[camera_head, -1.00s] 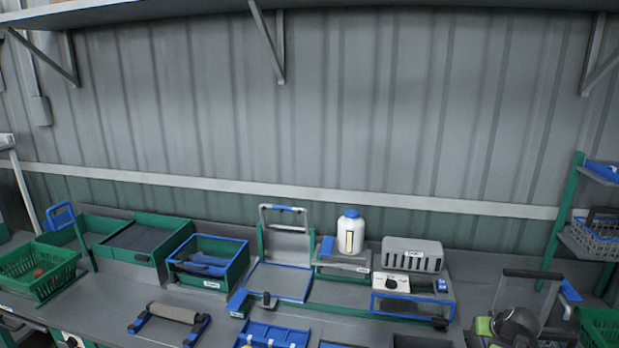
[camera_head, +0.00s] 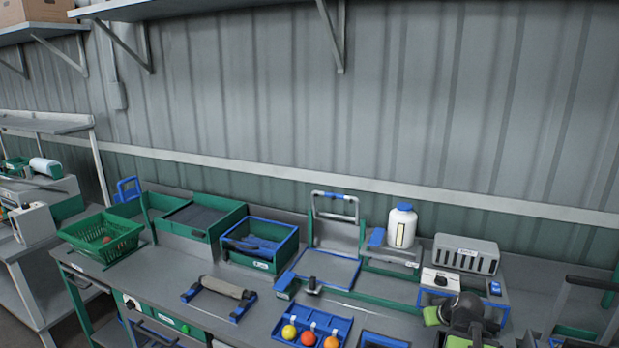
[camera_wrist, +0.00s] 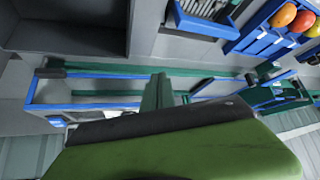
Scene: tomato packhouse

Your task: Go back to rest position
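My gripper (camera_head: 436,316) shows at the lower right of the head view, a green part beside a dark grey wrist, over the bench's front right. In the wrist view its green finger surface (camera_wrist: 180,155) with a dark edge fills the bottom. I see nothing held, but the gap between the fingers does not show, so open or shut cannot be told. A blue tray (camera_head: 325,325) with several yellow, red and orange balls lies to its left; it also shows at the wrist view's upper right (camera_wrist: 262,40).
The grey bench (camera_head: 150,285) carries a green basket (camera_head: 75,235), a blue-rimmed green bin (camera_head: 235,255), a roller on a blue stand (camera_head: 222,287), a white bottle (camera_head: 402,228) and a slotted grey box (camera_head: 467,254). A shelf (camera_head: 200,8) hangs above. Another work table stands at the left.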

